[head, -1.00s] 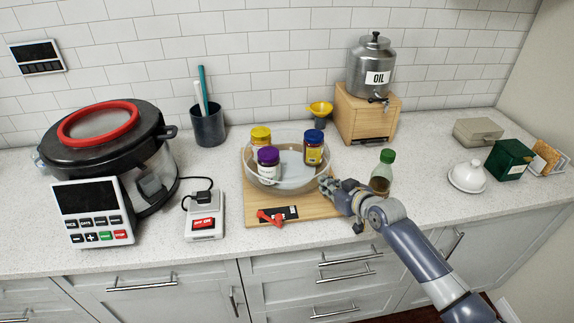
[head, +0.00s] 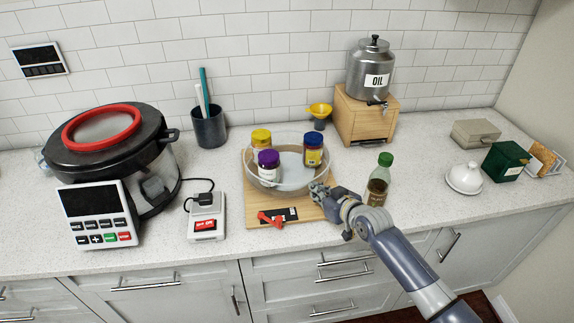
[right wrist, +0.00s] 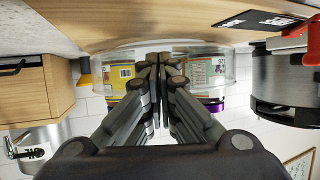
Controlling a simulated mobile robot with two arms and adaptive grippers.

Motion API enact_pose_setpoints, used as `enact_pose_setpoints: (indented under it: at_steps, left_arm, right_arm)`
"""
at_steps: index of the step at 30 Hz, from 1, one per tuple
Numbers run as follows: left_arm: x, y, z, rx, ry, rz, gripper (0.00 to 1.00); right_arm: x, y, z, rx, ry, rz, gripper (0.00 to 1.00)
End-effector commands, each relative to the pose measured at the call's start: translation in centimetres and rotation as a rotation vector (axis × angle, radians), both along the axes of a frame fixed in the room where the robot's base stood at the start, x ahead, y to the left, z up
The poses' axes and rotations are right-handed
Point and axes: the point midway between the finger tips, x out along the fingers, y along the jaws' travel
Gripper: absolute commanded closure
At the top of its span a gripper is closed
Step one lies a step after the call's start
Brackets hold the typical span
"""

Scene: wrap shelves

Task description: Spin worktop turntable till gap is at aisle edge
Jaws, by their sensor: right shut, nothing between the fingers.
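The turntable (head: 252,178) is a clear round tray with a raised see-through wall, on a wooden board (head: 250,212). It holds a yellow-lidded jar (head: 261,139) at back left, a purple-lidded jar (head: 268,167) at front left and a blue-lidded jar (head: 313,150) at back right. The front-right part of the tray is bare. My right gripper (head: 317,188) is shut and empty, at the front-right of the turntable wall; I cannot tell whether it touches. In the right wrist view its fingers (right wrist: 159,70) point at the clear wall, between two labelled jars. My left gripper is out of view.
A green-capped bottle (head: 379,182) stands close right of my right gripper. A red-handled tool (head: 270,219) and black card (head: 287,213) lie at the board's front. The oil dispenser stand (head: 362,118) and yellow funnel (head: 319,112) are behind. A switch box (head: 206,217) stands left.

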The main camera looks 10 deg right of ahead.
Motion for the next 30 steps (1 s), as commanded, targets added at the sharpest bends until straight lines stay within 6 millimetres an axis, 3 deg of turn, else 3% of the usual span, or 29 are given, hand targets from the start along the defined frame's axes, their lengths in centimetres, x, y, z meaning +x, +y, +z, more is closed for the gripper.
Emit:
enact_pose_setpoints:
  at_steps: [21,30]
  left_arm:
    - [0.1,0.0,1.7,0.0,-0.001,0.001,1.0]
    - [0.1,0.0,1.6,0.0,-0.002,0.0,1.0]
  right_arm:
    - [-0.4,2.9,0.1,0.0,0.0,0.0,1.0]
    - [-0.4,3.0,0.0,0.0,-0.001,0.0,1.0]
